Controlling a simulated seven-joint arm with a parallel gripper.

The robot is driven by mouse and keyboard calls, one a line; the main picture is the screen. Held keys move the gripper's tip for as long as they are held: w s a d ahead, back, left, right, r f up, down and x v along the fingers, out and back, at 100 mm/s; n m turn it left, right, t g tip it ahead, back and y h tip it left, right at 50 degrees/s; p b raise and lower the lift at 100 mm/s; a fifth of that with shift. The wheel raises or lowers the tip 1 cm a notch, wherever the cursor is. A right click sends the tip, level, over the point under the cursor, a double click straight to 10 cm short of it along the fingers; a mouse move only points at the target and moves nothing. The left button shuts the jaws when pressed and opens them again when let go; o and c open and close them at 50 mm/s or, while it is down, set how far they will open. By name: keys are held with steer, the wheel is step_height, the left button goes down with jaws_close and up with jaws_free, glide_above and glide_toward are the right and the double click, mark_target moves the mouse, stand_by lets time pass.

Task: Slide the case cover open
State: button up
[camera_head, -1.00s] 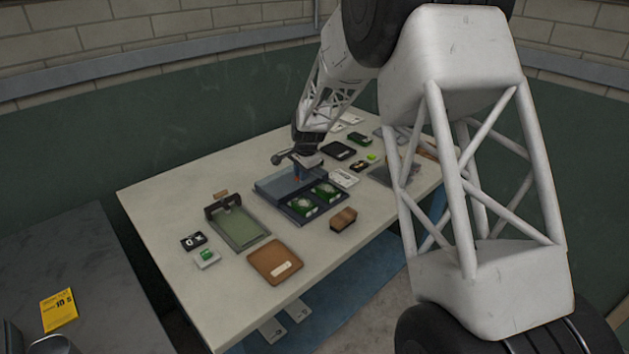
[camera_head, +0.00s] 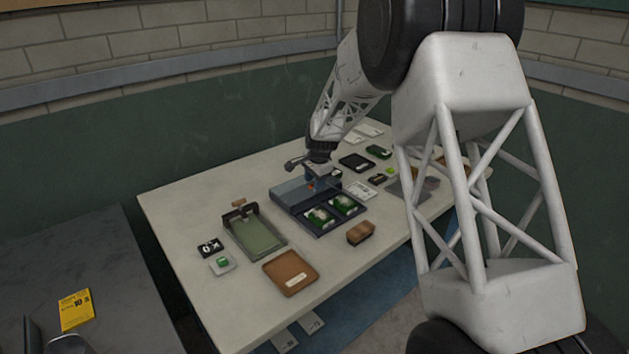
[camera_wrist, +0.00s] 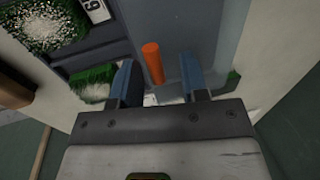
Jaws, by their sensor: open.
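The case (camera_head: 318,214) is a dark blue-grey tray on the table, with green turf pieces (camera_head: 347,203) in its open front compartments. Its flat grey-blue cover (camera_head: 290,191) lies over the back part. An orange peg (camera_wrist: 153,62) stands up from the cover in the wrist view. My gripper (camera_wrist: 156,80) is open, with its blue fingers on either side of the peg, and a gap shows between each finger and the peg. In the head view my gripper (camera_head: 315,184) is low over the case, and its fingertips are partly hidden.
A green-bedded tray (camera_head: 256,236) stands left of the case. A brown board (camera_head: 291,272) and a brown block (camera_head: 361,233) lie in front. Small black and white cards (camera_head: 210,247) lie at the left. Several flat items lie behind and to the right.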

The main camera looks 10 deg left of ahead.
step_height(320, 180, up, 8)
steer(key=s+d, duration=0.1)
steer(key=shift+f, duration=0.15)
stand_by(0.4)
steer(key=s+d+r+n, duration=0.1)
steer(key=s+d+r, duration=0.45)
steer(key=s, duration=0.35)
steer(key=s+d+r+n, duration=0.2)
steer(key=s+d+r, duration=0.2)
steer(key=s+d, duration=0.3)
steer(key=s+d+r+n, duration=0.1)
steer(key=s+d+r, duration=0.4)
steer(key=s, duration=0.5)
steer(key=s+d+f+n, duration=0.1)
steer(key=s+d, duration=0.2)
steer(key=s, duration=0.7)
steer(key=s+d+f+n+h, duration=0.1)
steer(key=s+d+n, duration=0.1)
steer(key=s, duration=0.8)
steer(key=s+d+f+n+t, duration=0.1)
steer(key=s+d, duration=0.3)
steer(key=s, duration=0.6)
steer(key=shift+s+d+n+h, duration=0.35)
steer(key=shift+s+n+h, duration=0.05)
